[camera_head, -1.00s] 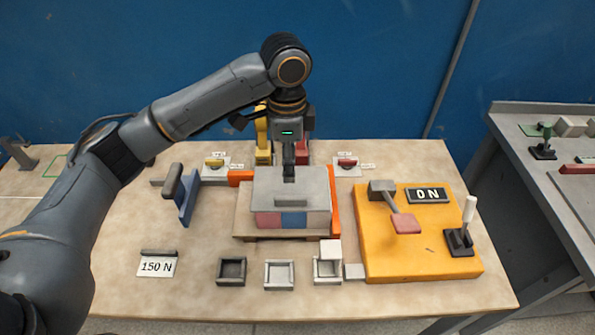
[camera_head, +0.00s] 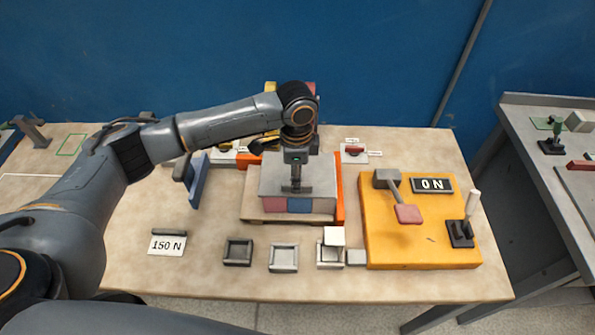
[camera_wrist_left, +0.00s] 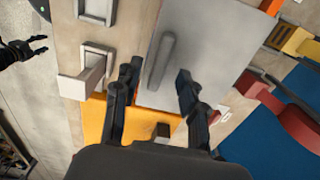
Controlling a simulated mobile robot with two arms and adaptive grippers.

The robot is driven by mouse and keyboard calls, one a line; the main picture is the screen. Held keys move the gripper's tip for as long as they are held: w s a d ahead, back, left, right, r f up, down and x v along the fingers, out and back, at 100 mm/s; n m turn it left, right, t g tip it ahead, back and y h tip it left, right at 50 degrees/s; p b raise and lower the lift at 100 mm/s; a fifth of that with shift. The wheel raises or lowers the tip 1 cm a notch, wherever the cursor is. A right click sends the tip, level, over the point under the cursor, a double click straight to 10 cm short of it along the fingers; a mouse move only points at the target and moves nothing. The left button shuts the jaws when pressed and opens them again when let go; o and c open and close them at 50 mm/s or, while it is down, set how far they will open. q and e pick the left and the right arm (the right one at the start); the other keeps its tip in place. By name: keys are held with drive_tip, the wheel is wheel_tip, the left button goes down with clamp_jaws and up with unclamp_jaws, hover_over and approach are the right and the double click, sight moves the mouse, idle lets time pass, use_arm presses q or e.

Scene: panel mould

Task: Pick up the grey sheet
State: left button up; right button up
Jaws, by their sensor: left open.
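The grey sheet (camera_head: 272,180) lies flat on top of the block stack in the middle of the table. In the left wrist view the sheet (camera_wrist_left: 215,45) carries a raised grey bar handle (camera_wrist_left: 163,56). My left gripper (camera_head: 296,189) is over the sheet and hides the handle in the head view. In the wrist view the left gripper (camera_wrist_left: 159,78) is open, with one finger to each side of the handle in the picture; I cannot tell whether they touch the sheet. A black gripper, seemingly my right one (camera_wrist_left: 38,45), shows at the wrist view's left edge, its state unclear.
Red and blue blocks (camera_head: 273,205) show under the sheet, beside an orange guide (camera_head: 340,190). A yellow board (camera_head: 425,245) with a lever and an "ON" sign stands right. Small square trays (camera_head: 283,258) line the front. A blue panel (camera_head: 199,182) stands left.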

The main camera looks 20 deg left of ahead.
use_arm(q)
drive_tip(key=shift+f, duration=1.05)
clamp_jaws()
drive_tip(key=shift+r, duration=0.1)
